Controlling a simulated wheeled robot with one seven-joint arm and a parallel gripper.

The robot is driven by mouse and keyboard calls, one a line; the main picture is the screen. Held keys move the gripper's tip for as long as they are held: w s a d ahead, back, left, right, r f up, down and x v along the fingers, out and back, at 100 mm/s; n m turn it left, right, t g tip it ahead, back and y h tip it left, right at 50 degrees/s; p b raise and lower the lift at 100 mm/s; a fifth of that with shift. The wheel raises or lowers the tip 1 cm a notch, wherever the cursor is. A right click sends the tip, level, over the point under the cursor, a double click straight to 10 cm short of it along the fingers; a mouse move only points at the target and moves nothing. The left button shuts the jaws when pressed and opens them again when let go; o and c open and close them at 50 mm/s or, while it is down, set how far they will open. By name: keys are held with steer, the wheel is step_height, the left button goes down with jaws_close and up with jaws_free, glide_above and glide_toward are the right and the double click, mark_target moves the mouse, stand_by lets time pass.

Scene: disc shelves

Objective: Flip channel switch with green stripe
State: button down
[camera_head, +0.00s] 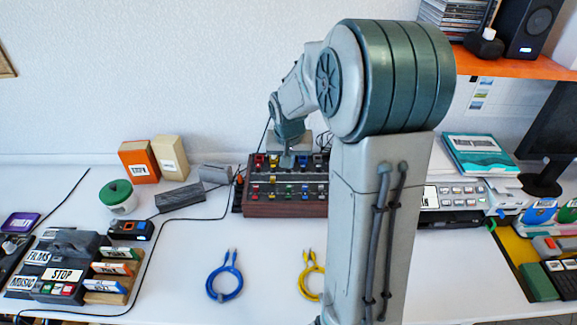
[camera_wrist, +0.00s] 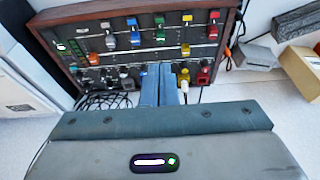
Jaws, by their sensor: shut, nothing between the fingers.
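The channel box (camera_head: 283,209), dark with wooden sides and rows of coloured controls, stands at the back of the desk. In the wrist view the box (camera_wrist: 70,78) appears turned around. A green control (camera_wrist: 158,20) sits in its far row there, between blue and yellow ones. My gripper (camera_head: 287,162) is over the box's back row in the head view. In the wrist view its fingers (camera_wrist: 161,82) are together and empty, between a yellow control (camera_wrist: 184,76) and other controls. They hide the back-row spot in line with the green control. I cannot tell whether they touch it.
A green-lidded jar (camera_head: 118,196), an orange box (camera_head: 138,162) and a cream box (camera_head: 171,157) stand left of the channel box. A blue cable (camera_head: 225,280) and a yellow cable (camera_head: 304,272) lie in front. My arm hides part of the right side.

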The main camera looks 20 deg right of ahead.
steer(key=shift+w+r, duration=0.15)
step_height(320, 180, up, 14)
steer(key=p, duration=0.1)
steer(key=shift+s+a+p, duration=0.15)
steer(key=shift+s+p, duration=0.25)
steer(key=shift+s, duration=0.05)
stand_by(0.5)
steer(key=s+a+f+n, duration=0.1)
steer(key=s+a, duration=0.2)
steer(key=s, duration=0.4)
steer(key=s+a+f+n, duration=0.2)
steer(key=s+a, duration=0.1)
steer(key=s, duration=0.4)
steer(key=s+a+f+n+y, duration=0.1)
steer(key=s+a, duration=0.2)
steer(key=s, duration=0.5)
steer(key=shift+a+f, duration=0.3)
steer(key=shift+a, duration=0.1)
steer(key=c, duration=1.4)
jaws_free()
steer(key=shift+s+a+f+n, duration=0.1)
steer(key=shift+s+f+n, duration=0.15)
steer(key=shift+s+n, duration=0.05)
steer(key=shift+o, duration=0.2)
